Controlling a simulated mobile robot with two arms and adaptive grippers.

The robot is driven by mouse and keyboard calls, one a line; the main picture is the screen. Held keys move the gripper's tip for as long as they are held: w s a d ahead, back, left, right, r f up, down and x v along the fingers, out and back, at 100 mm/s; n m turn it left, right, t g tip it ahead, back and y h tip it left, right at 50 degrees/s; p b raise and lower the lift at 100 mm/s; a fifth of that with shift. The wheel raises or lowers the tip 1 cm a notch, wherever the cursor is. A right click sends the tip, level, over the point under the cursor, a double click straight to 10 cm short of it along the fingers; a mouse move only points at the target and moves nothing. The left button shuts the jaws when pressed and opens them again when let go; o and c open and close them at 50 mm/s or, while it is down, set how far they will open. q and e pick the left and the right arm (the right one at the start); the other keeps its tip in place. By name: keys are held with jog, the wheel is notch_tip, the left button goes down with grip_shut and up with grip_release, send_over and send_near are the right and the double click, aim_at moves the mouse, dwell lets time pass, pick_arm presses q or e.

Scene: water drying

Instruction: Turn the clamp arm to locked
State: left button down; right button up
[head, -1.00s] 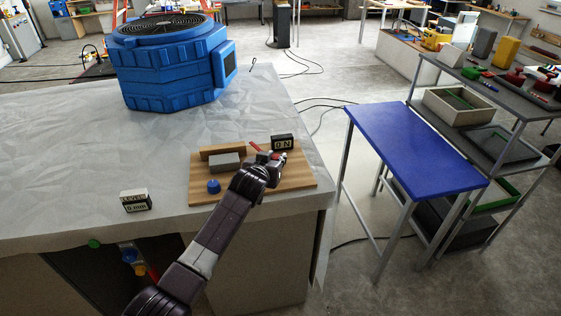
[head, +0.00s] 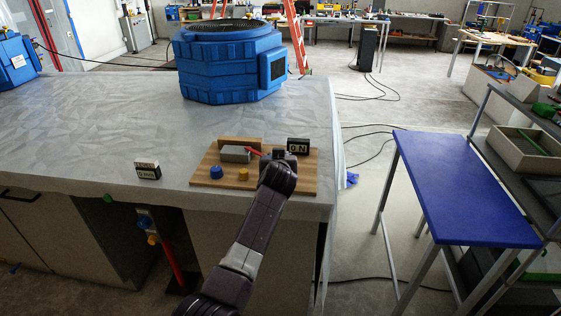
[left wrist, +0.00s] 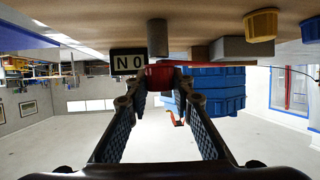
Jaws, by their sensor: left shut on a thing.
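The clamp arm is a thin red lever (head: 253,151) beside a grey block (head: 236,154) on a wooden board (head: 212,185) at the table's front right. My left gripper (head: 281,156) is over the board's right part, its fingers largely hidden by my arm in the head view. In the left wrist view, which is upside down, its two fingers (left wrist: 160,92) close on a red handle (left wrist: 160,77), next to a grey post (left wrist: 157,38). A small black display reading "0 N" (head: 298,146) stands just behind. My right gripper is not in view.
A blue knob (head: 216,172) and a yellow knob (head: 243,174) sit on the board's front. A small readout box (head: 147,169) stands to its left. A large blue machine (head: 228,65) stands behind. A blue side table (head: 465,190) is at right.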

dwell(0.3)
pick_arm(q)
jog(key=c, duration=1.7)
grip_release()
jog(key=shift+o, duration=0.2)
jog(key=shift+r, duration=5.05)
